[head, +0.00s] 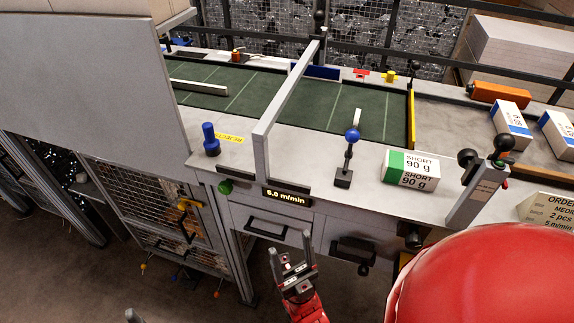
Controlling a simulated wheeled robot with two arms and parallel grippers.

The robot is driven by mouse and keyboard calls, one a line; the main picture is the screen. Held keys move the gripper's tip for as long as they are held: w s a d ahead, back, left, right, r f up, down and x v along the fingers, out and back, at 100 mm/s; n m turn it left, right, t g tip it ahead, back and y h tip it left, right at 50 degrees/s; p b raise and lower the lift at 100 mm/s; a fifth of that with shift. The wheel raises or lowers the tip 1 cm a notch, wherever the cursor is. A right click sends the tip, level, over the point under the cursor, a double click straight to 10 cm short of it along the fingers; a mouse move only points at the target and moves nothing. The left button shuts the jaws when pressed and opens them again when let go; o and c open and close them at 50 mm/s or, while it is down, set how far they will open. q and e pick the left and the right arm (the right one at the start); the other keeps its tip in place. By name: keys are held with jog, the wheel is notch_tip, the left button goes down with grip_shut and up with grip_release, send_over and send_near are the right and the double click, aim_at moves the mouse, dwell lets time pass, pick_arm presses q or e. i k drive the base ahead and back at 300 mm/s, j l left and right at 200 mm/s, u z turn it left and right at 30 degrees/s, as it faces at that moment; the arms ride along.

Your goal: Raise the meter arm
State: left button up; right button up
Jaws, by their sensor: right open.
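A grey bar that looks like the meter arm (289,88) spans the green belt (320,105) from the front ledge to the far side. Its near end bends down to the ledge, just above a dark display reading 5.0 m/min (286,196). My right gripper (292,252) is open and empty, pointing up in front of the cabinet drawers, below the display and apart from the bar. A small grey tip at the bottom edge may be part of my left gripper (132,315); its jaws cannot be made out.
A blue-knobbed lever (350,150) and a blue knob (211,139) stand on the ledge. A large grey panel (85,75) blocks the upper left. Drawer handles (266,228) stick out near my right gripper.

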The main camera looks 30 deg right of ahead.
aim_at(353, 135)
jog(key=z, duration=0.75)
